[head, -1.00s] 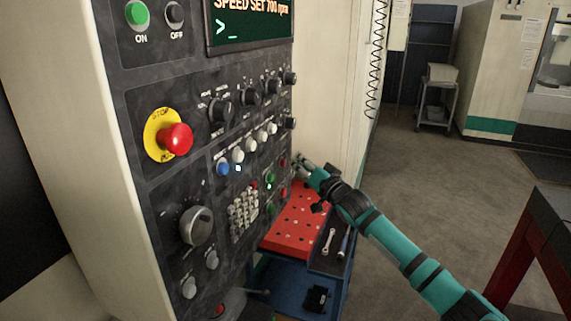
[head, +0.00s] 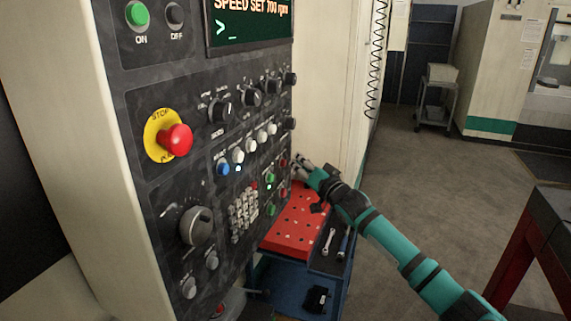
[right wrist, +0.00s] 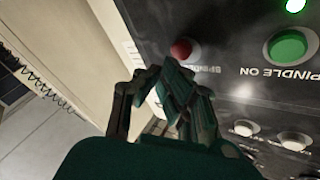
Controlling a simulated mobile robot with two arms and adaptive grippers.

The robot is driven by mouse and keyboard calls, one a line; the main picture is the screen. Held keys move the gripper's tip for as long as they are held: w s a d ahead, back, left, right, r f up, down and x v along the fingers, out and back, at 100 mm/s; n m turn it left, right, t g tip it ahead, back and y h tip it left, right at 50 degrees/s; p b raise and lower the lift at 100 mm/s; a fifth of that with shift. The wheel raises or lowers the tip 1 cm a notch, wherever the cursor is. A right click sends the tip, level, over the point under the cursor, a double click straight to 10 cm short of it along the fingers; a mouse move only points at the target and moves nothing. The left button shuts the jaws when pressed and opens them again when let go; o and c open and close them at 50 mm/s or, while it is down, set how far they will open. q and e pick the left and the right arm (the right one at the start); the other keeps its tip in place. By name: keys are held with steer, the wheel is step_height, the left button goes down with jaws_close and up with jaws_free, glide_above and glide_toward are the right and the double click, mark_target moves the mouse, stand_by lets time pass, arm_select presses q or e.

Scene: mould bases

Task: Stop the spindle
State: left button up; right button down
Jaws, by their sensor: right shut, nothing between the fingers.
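The control panel (head: 225,130) fills the left of the head view. Its upper red button (head: 283,162) sits right of a green button (head: 269,178) with a lit lamp beside it. In the right wrist view, upside down, the green button (right wrist: 287,47) is labelled "SPINDLE ON". The red button (right wrist: 181,49) has a label starting with "SPINDLE", partly hidden by my fingers. My right gripper (head: 299,164) is shut and empty, close beside the red button. In the right wrist view its fingertips (right wrist: 152,76) appear near that button; contact cannot be told. My left gripper is not in view.
A red emergency stop knob (head: 175,139) on a yellow plate, several dials and a keypad (head: 242,212) share the panel. Below my right arm stands a blue cart with a red perforated top (head: 290,238) and wrenches. The floor to the right is mostly clear.

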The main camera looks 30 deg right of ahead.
steer(key=shift+w+a, duration=0.5)
steer(key=shift+w, duration=0.05)
stand_by(0.8)
stand_by(0.3)
steer(key=shift+s+d+p, duration=0.45)
steer(key=shift+s+d, duration=0.1)
steer(key=shift+s, duration=0.05)
steer(key=s+d+p, duration=0.1)
steer(key=s+d, duration=0.2)
steer(key=shift+s+d, duration=0.1)
steer(key=shift+s, duration=0.3)
stand_by(0.7)
